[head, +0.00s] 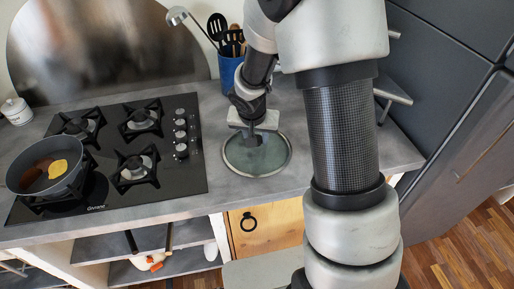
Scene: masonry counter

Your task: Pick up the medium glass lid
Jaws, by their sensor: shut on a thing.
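The round glass lid (262,162) with a metal rim is on or just above the grey counter (230,193), right of the stove. I cannot tell whether it touches the counter. My gripper (253,138) points down over the lid's middle and is shut on it, at the knob, which my fingers hide.
A black gas stove (125,185) is to the left, with a grey pan (32,182) holding yellow food on it. A blue utensil holder (230,70) with several tools stands behind my gripper. A small white jar (17,111) is at the far left. Bare counter lies right of the lid.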

